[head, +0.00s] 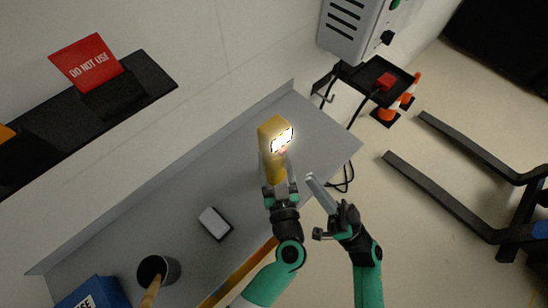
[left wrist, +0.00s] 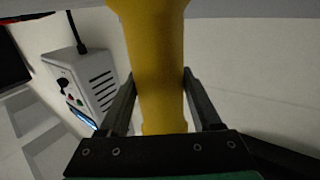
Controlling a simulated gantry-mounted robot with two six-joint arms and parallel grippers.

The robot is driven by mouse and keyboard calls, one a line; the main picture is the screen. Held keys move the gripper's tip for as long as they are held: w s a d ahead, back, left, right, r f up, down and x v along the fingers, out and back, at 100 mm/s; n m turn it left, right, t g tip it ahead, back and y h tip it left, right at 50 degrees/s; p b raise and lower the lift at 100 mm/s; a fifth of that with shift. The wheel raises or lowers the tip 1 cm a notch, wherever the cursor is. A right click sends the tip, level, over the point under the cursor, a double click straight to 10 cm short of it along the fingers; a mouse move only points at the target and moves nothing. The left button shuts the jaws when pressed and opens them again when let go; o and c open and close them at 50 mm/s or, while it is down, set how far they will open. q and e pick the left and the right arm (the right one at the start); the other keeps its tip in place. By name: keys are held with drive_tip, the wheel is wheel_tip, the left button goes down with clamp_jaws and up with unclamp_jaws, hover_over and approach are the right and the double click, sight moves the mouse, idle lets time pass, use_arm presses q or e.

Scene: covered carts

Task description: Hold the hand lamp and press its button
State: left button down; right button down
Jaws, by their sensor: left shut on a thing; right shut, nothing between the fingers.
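The hand lamp (head: 268,133) is yellow, and its front face glows bright white in the head view. A small reddish spot, perhaps the button, shows at the lower edge of that face. My left gripper (head: 279,186) is shut on the lamp's handle and holds it upright. In the left wrist view the yellow handle (left wrist: 157,65) stands between the two fingers of my left gripper (left wrist: 160,100). My right gripper (head: 318,190) is shut and empty, to the right of the lamp and apart from it, its tips pointing up and left.
The grey bench (head: 185,185) carries a small grey-white block (head: 214,223), a black cup (head: 158,268) and a blue box (head: 95,296). A red "DO NOT USE" sign (head: 86,62) stands on a black shelf (head: 150,78). A grey vented unit (head: 346,28) is at the upper right.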

use_arm(q)
unclamp_jaws()
drive_tip(key=s, duration=0.4)
drive_tip(key=s+d, duration=0.1)
drive_tip(key=s, duration=0.3)
drive_tip(key=s+d, duration=0.1)
drive_tip(key=s, duration=0.2)
drive_tip(key=shift+s+d, duration=0.2)
drive_tip(key=shift+s, duration=0.2)
drive_tip(key=shift+d, duration=0.1)
